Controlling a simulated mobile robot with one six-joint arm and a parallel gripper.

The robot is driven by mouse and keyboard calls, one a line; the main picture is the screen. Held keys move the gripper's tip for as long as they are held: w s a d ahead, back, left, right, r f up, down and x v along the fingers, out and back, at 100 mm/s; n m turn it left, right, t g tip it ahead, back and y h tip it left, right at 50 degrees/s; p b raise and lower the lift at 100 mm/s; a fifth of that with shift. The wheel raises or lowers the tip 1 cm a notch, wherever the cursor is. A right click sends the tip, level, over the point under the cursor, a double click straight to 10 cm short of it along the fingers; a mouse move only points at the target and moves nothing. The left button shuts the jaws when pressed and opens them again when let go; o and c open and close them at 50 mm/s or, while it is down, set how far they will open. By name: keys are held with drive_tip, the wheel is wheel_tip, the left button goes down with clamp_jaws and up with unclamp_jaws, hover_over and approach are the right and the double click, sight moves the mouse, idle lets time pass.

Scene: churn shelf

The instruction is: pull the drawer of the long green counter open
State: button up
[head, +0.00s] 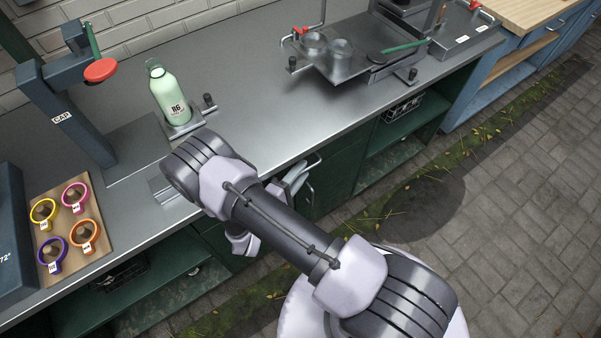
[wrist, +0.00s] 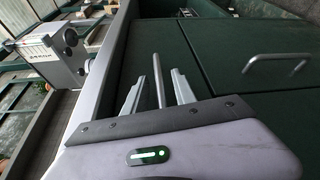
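The long green counter (head: 240,110) has a grey metal top and dark green fronts, and it runs diagonally across the head view. In the wrist view its green front (wrist: 240,115) shows panel seams. A grey bar handle (wrist: 157,66) stands between the two fingers of my gripper (wrist: 158,80). The fingers are apart, with a gap visible on each side of the bar. In the head view my gripper (head: 298,172) is at the counter's front edge, partly hidden by my arm. The drawer's front is mostly hidden there. I see no opening at the drawer.
Another bar handle (wrist: 281,57) is on a panel to the right. A green bottle (head: 170,96), a dark press (head: 68,112) and a board with several coloured rings (head: 66,205) stand on the counter. Paved floor (head: 500,220) is free in front.

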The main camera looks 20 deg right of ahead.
drive_tip(key=shift+w+d, duration=0.1)
clamp_jaws()
idle(1.4)
